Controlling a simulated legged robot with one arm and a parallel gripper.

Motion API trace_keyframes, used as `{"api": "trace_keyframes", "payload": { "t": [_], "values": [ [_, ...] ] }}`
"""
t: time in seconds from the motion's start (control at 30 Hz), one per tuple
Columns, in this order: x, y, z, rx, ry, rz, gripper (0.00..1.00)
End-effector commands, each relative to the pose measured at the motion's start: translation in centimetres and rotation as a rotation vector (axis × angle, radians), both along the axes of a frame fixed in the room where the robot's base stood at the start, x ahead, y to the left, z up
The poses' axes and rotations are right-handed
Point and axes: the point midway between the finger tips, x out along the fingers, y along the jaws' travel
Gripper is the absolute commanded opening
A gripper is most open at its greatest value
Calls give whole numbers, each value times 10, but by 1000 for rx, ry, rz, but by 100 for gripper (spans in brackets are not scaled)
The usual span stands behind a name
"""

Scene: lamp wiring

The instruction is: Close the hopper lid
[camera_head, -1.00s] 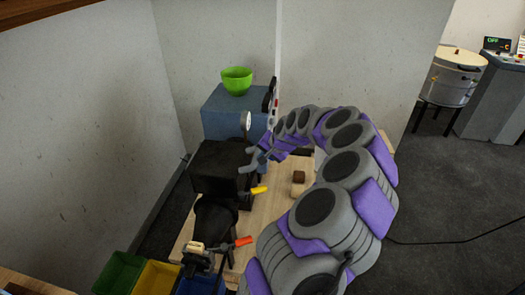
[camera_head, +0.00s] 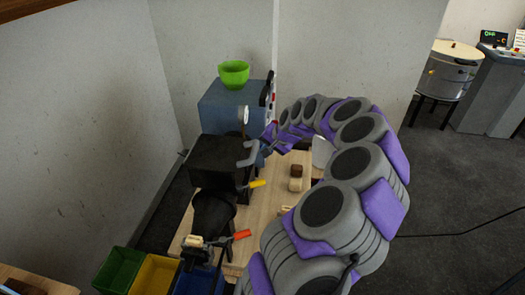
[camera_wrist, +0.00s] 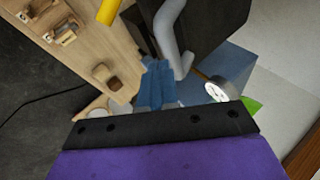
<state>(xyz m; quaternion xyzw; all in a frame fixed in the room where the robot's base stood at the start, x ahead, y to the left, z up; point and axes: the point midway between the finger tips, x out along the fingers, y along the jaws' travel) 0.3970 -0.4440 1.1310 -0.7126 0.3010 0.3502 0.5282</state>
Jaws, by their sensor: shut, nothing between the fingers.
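A black boxy machine (camera_head: 222,160) stands on the wooden table; it also shows at the top of the wrist view (camera_wrist: 215,25). I cannot make out a separate hopper lid on it. A grey bent bar (camera_head: 249,152) is at its right side and shows as a curved grey bar in the wrist view (camera_wrist: 172,35). My gripper (camera_head: 265,149) is beside the machine's upper right, close to the bar and partly hidden by it. In the wrist view its bluish fingers (camera_wrist: 158,85) look shut and empty, near the bar's lower end; contact cannot be told.
A yellow handle (camera_head: 257,184) and an orange handle (camera_head: 242,234) stick out on the right. A round dial (camera_head: 243,115) and a blue box (camera_head: 222,104) with a green bowl (camera_head: 234,73) are behind. A brown-topped block (camera_head: 296,172) lies on the table. Bins (camera_head: 156,273) stand in front.

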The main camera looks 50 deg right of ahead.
Motion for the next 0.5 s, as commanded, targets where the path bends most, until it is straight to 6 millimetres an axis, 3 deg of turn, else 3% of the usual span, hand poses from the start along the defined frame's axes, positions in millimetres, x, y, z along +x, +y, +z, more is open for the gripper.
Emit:
{"api": "trace_keyframes", "payload": {
  "t": [0.1,0.5],
  "values": [
    [-16,0,27,-7,-6,-5,0],
    [-64,3,93,-5,-9,-8,0]
  ]
}}
